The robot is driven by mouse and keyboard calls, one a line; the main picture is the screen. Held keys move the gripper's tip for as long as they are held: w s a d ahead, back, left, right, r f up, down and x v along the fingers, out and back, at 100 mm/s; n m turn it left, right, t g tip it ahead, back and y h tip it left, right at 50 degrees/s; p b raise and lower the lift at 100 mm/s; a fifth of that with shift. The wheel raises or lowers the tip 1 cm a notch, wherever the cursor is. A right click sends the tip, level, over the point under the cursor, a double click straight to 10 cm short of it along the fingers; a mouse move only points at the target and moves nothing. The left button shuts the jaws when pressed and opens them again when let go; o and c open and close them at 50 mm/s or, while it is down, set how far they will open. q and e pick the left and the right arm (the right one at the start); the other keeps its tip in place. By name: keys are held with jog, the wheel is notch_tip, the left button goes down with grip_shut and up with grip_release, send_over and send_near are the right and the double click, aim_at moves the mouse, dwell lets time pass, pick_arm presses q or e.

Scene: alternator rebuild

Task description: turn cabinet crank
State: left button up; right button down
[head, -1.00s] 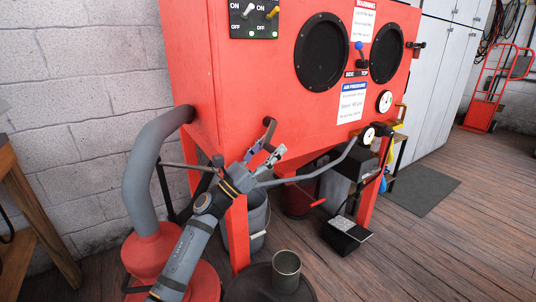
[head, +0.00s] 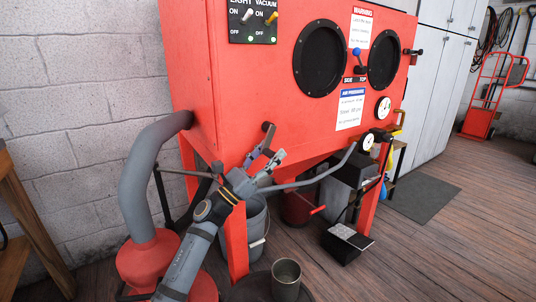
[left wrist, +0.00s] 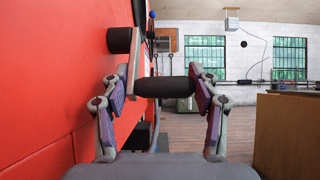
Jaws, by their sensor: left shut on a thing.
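The crank is on the front of the red cabinet (head: 225,92), near its lower left. Its black hub (left wrist: 118,40) sits against the red face in the left wrist view, and the hub also shows in the head view (head: 267,127). A metal arm (left wrist: 133,62) runs from the hub to a black cylindrical handle (left wrist: 160,87). My left gripper (head: 268,160) is at the crank. In the left wrist view my left gripper (left wrist: 168,88) has its purple-padded fingers shut on the ends of this handle. My right gripper is not in view.
A grey hose (head: 145,165) runs from the cabinet's left side to a red canister (head: 150,262). A grey bucket (head: 257,225) stands under the cabinet and a metal cup (head: 286,280) in front. A black pedal (head: 347,243) lies on the floor. Open floor lies to the right.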

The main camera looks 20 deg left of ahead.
pick_arm(q)
jog(key=o, duration=1.3)
jog(key=shift+s+d+f, duration=0.1)
jog(key=shift+d+f, duration=0.05)
jog(key=shift+f, duration=0.05)
jog(key=shift+o, duration=1.2)
jog(key=shift+d+r, duration=0.15)
jog(key=shift+d, duration=0.05)
jog(key=shift+a, duration=0.1)
jog(key=shift+s+a, duration=0.1)
jog(key=v, duration=0.7)
